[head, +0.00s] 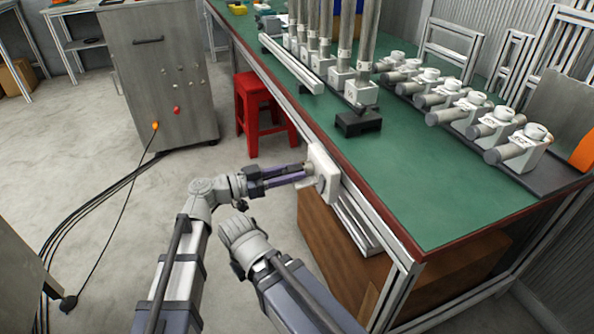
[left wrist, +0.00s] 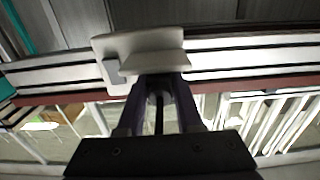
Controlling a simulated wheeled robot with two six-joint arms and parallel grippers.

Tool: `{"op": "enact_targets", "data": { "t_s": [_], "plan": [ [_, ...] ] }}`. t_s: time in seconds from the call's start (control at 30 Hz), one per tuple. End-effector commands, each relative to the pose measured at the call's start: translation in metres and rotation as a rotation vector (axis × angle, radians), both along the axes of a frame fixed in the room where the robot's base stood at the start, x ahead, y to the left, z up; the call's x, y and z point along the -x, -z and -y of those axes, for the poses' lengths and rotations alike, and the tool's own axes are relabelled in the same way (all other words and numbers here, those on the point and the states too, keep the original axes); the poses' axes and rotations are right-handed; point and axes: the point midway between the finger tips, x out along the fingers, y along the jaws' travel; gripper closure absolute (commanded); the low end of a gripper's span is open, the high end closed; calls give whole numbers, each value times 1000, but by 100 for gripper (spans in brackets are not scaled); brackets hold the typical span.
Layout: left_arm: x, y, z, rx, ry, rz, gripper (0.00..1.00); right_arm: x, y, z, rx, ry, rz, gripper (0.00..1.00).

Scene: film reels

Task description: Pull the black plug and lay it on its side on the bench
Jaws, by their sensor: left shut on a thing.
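My left gripper (head: 302,174) points at a white socket box (head: 325,172) on the bench's front edge rail. In the left wrist view, my left gripper (left wrist: 158,88) is shut on the black plug (left wrist: 158,97), with a finger on each side and a dark cord running back between them. The plug's front end is at the white socket box (left wrist: 140,50), under its lip; I cannot tell how deep it sits. The green bench top (head: 420,190) lies just above and behind the socket. My right arm shows, but its gripper is not in view.
Several grey knobbed fixtures (head: 470,110) line the right. The front right bench top is clear. A red stool (head: 265,110) and floor cables (head: 100,210) are at the left.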

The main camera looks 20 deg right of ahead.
Motion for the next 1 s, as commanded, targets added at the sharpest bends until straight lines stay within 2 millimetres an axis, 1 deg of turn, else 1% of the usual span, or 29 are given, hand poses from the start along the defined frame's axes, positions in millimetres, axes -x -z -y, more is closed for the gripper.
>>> {"op": "enact_targets", "data": {
  "t_s": [0.27, 1.0],
  "plan": [
    [0, 0, -2, 0, -1, 0, 100, 0, 0, 0, 0, 0, 0, 100],
    [1, 0, -44, 0, -2, 0, 100, 0, 0, 0, 0, 0, 0, 100]
  ]
}}
